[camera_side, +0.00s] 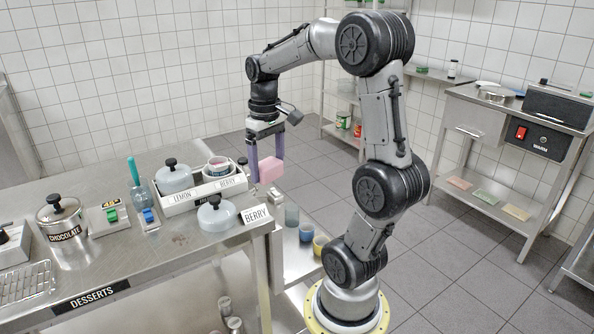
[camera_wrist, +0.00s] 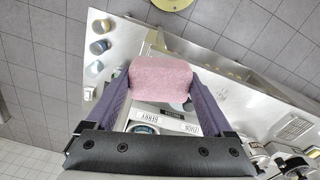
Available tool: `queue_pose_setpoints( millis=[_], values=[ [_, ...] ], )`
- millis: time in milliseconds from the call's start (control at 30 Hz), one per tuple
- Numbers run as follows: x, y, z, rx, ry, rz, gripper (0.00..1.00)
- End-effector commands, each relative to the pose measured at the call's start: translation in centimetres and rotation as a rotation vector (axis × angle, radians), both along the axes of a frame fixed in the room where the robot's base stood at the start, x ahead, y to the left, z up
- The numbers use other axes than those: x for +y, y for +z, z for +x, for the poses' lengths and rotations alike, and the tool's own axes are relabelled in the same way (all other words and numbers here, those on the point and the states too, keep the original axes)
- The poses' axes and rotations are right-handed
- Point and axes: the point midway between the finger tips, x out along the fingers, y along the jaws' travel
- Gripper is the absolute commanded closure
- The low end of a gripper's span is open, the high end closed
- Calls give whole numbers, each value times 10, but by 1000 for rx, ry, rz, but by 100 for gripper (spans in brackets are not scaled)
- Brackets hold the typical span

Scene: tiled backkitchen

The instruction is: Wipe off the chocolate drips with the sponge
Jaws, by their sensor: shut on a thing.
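My gripper (camera_side: 266,162) has purple fingers and is shut on a pink sponge (camera_side: 271,170). It holds the sponge in the air near the right end of the steel table (camera_side: 110,270), beyond the BERRY sign. In the wrist view the sponge (camera_wrist: 160,80) sits between the fingertips and hides part of the table below. Faint brownish marks (camera_side: 180,238), perhaps the chocolate drips, show on the tabletop left of the grey-lidded pot; they are too small to make out clearly. A steel pot labelled CHOCOLATE (camera_side: 62,222) stands at the left of the table.
Several cups (camera_side: 306,232) sit lower right. The front tabletop is mostly clear.

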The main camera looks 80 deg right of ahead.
Motion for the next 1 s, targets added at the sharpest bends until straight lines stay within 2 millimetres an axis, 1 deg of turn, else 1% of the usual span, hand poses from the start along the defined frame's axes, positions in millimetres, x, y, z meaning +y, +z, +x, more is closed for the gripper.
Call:
queue_pose_setpoints(
  millis=[33,167,200,300,400,500,700,800,1000],
  values=[
    [7,0,21,1,57,2,58],
    [28,0,68,2,179,2,58],
    [37,0,82,2,217,1,58],
    [61,-2,115,2,307,1,58],
    [85,-4,140,2,383,1,58],
    [106,-6,159,2,441,1,58],
    [139,-9,182,0,521,0,58],
    [138,-27,180,4,516,2,58],
    [137,-54,180,2,515,1,58]
  ],
)
